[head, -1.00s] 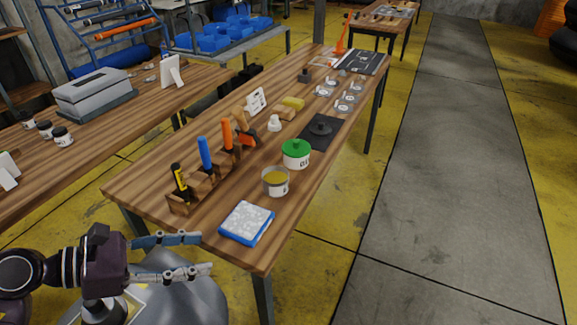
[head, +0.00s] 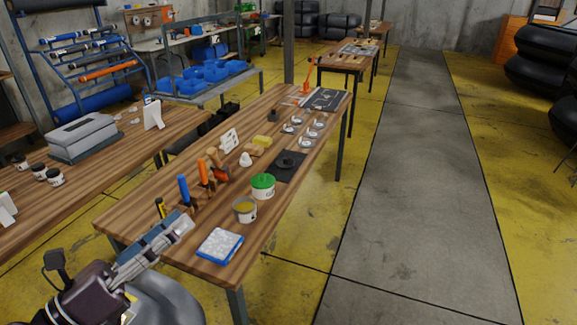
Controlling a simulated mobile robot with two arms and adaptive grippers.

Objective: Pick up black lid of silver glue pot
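A dark round knobbed piece (head: 289,159), which looks like the black lid, lies on a black mat (head: 280,174) on the near wooden table. In front of the mat stand a white pot with a green lid (head: 263,184) and an open greyish pot (head: 245,211) with yellow content. My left gripper (head: 182,227) is at the near left of the table, by the tool rack and well short of the dark piece. Its fingers overlap in this view, so their gap cannot be judged. I see nothing held. My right gripper is out of view.
A blue-edged whitish pad (head: 220,245) lies at the table's near end. A tool rack with a blue-handled tool (head: 183,189) and an orange-handled tool (head: 203,171) stands along the left side. Several small dark-lidded jars (head: 39,172) stand on the left table. The grey walkway (head: 410,200) is clear.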

